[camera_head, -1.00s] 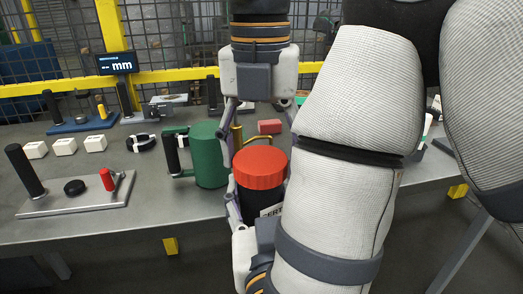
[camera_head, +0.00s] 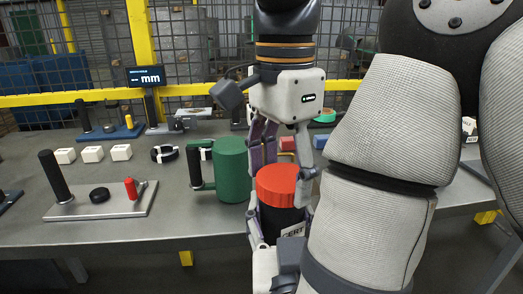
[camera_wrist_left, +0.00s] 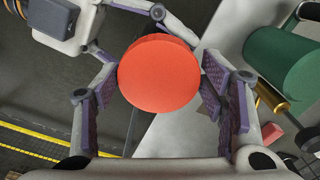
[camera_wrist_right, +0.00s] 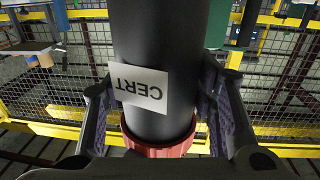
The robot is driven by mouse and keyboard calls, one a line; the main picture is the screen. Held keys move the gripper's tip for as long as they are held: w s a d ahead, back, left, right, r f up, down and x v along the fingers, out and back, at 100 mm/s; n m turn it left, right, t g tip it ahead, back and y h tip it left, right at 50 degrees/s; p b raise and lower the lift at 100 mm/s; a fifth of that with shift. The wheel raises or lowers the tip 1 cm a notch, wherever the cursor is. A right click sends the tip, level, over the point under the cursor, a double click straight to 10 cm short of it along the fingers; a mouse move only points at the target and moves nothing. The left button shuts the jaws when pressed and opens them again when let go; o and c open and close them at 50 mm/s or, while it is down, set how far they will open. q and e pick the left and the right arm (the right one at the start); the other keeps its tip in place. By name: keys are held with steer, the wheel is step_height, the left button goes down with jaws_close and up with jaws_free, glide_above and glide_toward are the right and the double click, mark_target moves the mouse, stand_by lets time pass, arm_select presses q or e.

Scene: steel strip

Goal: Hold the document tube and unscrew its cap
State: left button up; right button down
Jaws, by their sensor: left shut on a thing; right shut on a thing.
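The document tube is upright, with a black body (camera_head: 273,219) and a red cap (camera_head: 277,184) on its top end. My left gripper (camera_head: 284,172) comes down from above and is shut on the red cap, which also shows between its fingers in the left wrist view (camera_wrist_left: 159,75). My right gripper (camera_head: 281,226) is low on the tube, shut around the black body. In the right wrist view the black body (camera_wrist_right: 160,45) with a white CERT label (camera_wrist_right: 138,88) lies between the fingers. My right arm hides part of the head view.
A green mug-like cylinder (camera_head: 231,170) stands just left of the tube. A steel plate with a black handle and red lever (camera_head: 130,188) lies on the grey bench (camera_head: 190,226). White blocks (camera_head: 92,154) and a display (camera_head: 145,76) stand farther back.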

arm_select(q)
steer(key=shift+w, duration=0.1)
steer(key=o, duration=1.3)
